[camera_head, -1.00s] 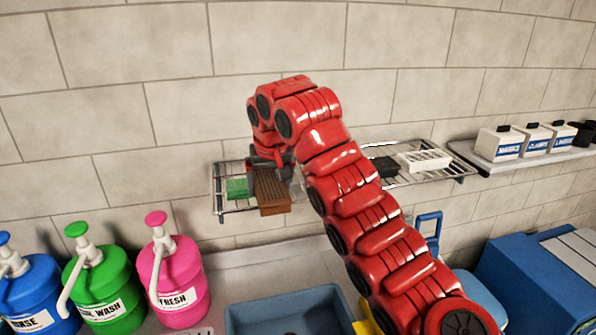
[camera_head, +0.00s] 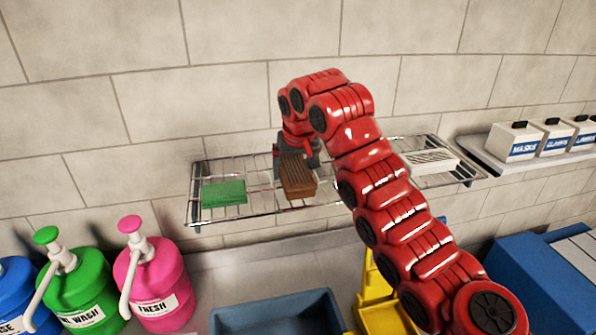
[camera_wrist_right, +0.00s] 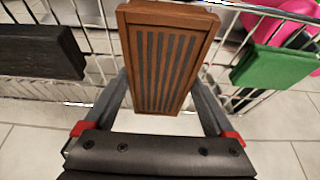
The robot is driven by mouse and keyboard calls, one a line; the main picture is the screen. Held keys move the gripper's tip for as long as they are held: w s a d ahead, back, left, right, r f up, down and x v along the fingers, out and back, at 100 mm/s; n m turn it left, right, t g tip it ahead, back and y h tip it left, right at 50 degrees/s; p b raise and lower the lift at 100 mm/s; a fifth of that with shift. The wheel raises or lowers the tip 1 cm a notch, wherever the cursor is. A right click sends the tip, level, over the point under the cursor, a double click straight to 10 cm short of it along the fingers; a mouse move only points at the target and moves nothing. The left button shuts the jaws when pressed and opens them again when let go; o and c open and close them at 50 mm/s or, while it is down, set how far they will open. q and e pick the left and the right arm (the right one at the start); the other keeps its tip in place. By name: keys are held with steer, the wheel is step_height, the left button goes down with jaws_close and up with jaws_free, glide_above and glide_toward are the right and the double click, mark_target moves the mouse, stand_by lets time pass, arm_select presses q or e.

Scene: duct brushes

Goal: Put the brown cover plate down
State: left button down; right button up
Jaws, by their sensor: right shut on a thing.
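The brown cover plate (camera_head: 297,180) is a slotted block. My right gripper (camera_head: 296,160) is shut on it and holds it at the wire rack (camera_head: 262,206). Whether the plate touches the rack wires cannot be told. In the right wrist view the plate (camera_wrist_right: 165,60) sits between the two fingers of the gripper (camera_wrist_right: 165,95), with its dark slots facing the camera. My left gripper is not in view.
A green plate (camera_head: 224,193) lies on the rack to the left, and a white plate (camera_head: 430,161) on its right part. A black plate (camera_wrist_right: 40,52) shows in the wrist view. Pump bottles (camera_head: 152,280) and a blue-grey basin (camera_head: 275,318) stand below.

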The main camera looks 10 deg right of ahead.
steer(key=shift+s+f, duration=0.1)
steer(key=shift+f, duration=0.6)
steer(key=shift+w+f, duration=0.2)
steer(key=shift+f, duration=0.15)
steer(key=shift+w+d+f, duration=0.15)
steer(key=shift+w+f, duration=0.1)
steer(key=shift+w, duration=0.05)
steer(key=shift+s, duration=0.3)
steer(key=o, duration=1.5)
steer(key=shift+c, duration=0.2)
steer(key=shift+o, duration=0.4)
steer(key=shift+w+f, duration=0.1)
steer(key=shift+w, duration=0.05)
